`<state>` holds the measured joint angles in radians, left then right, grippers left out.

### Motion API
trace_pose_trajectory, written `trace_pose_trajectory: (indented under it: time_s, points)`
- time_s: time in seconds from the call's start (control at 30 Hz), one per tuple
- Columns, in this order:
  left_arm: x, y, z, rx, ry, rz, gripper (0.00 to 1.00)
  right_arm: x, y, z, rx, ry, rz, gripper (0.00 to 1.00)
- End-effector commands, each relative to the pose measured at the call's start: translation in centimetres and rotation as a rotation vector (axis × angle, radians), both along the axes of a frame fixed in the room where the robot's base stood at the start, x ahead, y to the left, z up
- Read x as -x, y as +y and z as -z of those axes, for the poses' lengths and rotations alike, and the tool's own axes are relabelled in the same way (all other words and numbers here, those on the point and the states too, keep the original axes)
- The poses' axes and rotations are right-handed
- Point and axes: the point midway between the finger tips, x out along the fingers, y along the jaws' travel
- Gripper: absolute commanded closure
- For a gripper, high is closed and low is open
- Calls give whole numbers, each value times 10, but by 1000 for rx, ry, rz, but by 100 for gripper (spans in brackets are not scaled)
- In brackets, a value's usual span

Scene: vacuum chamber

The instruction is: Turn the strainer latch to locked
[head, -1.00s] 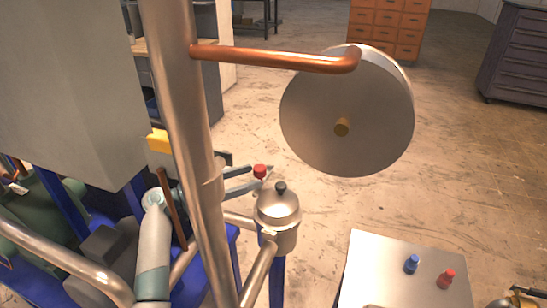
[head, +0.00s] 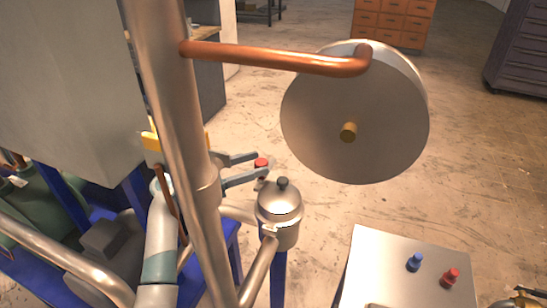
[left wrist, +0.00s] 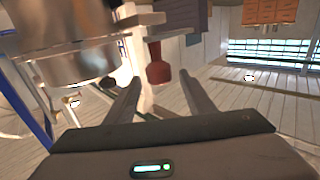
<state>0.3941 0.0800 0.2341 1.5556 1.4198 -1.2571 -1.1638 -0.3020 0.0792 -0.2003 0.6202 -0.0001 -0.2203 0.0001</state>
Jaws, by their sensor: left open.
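The strainer is a round metal canister (head: 279,212) with a black knob on its lid, beside the tall steel pipe. A red-tipped handle (head: 261,162), which looks like its latch, shows just behind it. My left gripper (head: 262,163) is open, with its fingers reaching from the left at either side of the red tip. In the left wrist view, the red handle (left wrist: 158,68) hangs ahead of the open fingers (left wrist: 163,90), nearer the left one. The strainer's metal body (left wrist: 75,65) is at upper left. I cannot tell whether a finger touches the handle. My right gripper does not show clearly.
The tall steel pipe (head: 172,120) stands in front of my left arm and hides part of it. A copper pipe (head: 275,58) runs to a large grey disc (head: 350,110) above right. A metal box (head: 400,270) with blue and red knobs stands at lower right.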

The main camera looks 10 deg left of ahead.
Motion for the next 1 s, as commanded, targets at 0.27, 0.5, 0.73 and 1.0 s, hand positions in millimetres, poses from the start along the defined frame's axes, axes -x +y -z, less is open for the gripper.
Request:
trace_pose_trajectory:
  time_s: [0.27,0.5,0.73,1.0]
  points:
    - [-19,-28,-5,4,2,1,51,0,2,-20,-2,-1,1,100]
    - [-34,-50,-3,2,1,1,51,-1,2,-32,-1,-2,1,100]
    - [-37,-55,0,1,1,0,51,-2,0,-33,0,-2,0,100]
    - [-37,-55,0,0,0,1,72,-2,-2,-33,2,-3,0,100]
